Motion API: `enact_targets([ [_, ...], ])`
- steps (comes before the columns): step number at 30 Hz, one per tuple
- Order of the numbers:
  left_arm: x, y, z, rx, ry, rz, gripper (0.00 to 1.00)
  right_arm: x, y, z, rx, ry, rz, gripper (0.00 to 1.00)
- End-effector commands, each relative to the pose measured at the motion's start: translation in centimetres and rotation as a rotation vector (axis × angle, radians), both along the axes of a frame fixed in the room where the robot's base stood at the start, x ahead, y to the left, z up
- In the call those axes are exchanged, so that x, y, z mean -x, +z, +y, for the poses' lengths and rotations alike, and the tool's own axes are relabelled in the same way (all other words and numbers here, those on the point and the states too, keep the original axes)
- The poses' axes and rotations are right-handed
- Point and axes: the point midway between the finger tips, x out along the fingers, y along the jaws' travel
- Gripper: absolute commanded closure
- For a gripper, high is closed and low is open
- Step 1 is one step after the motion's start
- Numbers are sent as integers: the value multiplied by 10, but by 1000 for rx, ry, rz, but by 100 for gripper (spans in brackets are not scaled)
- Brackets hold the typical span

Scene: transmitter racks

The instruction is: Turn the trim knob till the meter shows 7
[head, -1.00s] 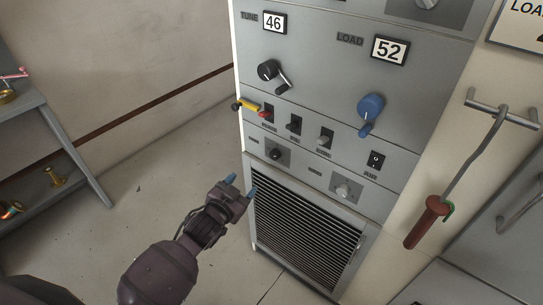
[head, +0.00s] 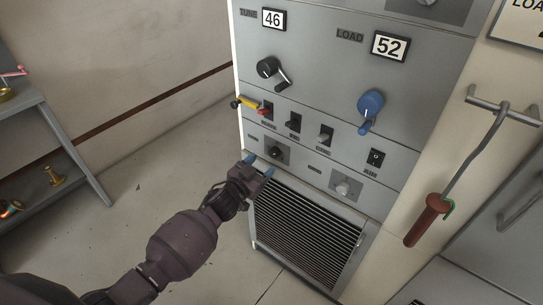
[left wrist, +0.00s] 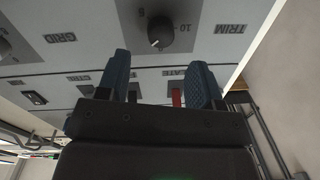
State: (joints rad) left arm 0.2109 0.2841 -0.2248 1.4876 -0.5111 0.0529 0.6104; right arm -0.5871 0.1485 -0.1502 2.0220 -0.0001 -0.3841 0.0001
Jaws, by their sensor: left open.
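The trim knob (head: 276,153) is a small black knob on a dark plate, low on the grey rack front. In the left wrist view the knob (left wrist: 160,30) appears upside down, with the TRIM label (left wrist: 231,29) at its right and a 10 mark beside it. My left gripper (head: 259,165) is open, its blue fingertips just below and left of the knob and apart from it. In the left wrist view its fingers (left wrist: 161,82) are spread, with nothing between them. I see no trim meter; the displays read TUNE 46 (head: 273,19) and LOAD 52 (head: 390,46).
The grey GRID knob (head: 342,188) sits right of the trim knob. Above are several switches, one with a yellow-red piece (head: 250,107), a black crank (head: 268,68) and a blue crank (head: 370,105). A louvred grille (head: 300,225) lies below. Open floor is at left.

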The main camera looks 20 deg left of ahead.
Motion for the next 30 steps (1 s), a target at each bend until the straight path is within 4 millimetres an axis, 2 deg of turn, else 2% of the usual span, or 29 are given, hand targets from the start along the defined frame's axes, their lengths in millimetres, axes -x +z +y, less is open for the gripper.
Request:
enact_targets([
  [3, -19, -2, -6, 0, 0, 1, 40, -1, -2, 1, -1, 1, -2, 57],
  [10, -45, -2, -14, -1, 0, 2, 40, -3, -4, 3, -5, 0, -3, 57],
  [15, -53, -1, -16, -1, 0, 1, 40, -3, -5, 3, -6, 0, -1, 57],
  [24, -54, 0, -16, -1, 1, 0, 40, -4, -5, 3, -5, 0, -3, 57],
  [30, -54, 0, -16, -1, 1, 0, 71, -4, -4, 3, -4, 1, -2, 57],
])
